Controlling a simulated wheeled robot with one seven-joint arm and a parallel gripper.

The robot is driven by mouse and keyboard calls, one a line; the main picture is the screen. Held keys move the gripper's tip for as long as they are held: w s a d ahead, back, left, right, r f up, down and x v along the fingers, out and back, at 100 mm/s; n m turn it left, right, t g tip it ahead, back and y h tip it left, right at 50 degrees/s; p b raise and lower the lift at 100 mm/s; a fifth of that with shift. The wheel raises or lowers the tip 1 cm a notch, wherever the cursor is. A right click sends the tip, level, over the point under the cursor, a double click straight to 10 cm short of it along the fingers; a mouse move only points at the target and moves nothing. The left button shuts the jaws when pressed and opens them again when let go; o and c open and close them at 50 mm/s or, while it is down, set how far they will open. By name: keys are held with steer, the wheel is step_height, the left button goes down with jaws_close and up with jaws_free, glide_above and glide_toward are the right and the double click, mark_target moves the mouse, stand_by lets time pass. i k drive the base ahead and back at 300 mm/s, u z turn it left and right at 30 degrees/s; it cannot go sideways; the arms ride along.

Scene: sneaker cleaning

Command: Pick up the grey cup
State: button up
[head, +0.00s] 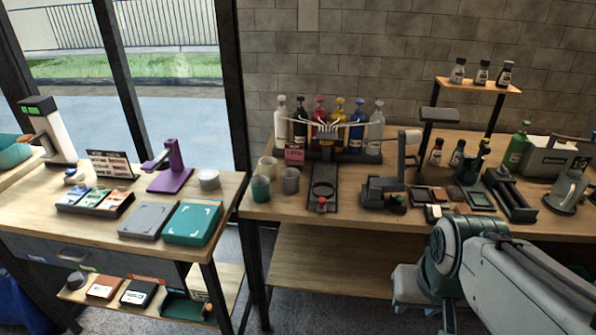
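The grey cup (290,180) stands upright near the front left of the right-hand wooden table. A teal cup (260,188) stands close to its left, and a cream cup (267,168) stands just behind and to the left. Nothing covers the grey cup from this side. My arm enters at the lower right, with its teal and white joint in front of the table's front edge. I cannot make out any gripper fingers in this view. My arm is well to the right of the cups and apart from them.
A black stand (322,198) lies just right of the grey cup. A rack of colored bottles (340,112) stands behind. A grey device (382,190) is further right. The left table (95,229) holds boxes and a purple stand (172,178). A gap separates the tables.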

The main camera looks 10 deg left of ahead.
mark_target(291, 182)
steer(key=u, duration=0.4)
steer(key=i, duration=0.55)
steer(key=u, duration=0.45)
steer(key=i, duration=0.95)
steer(key=z, duration=0.25)
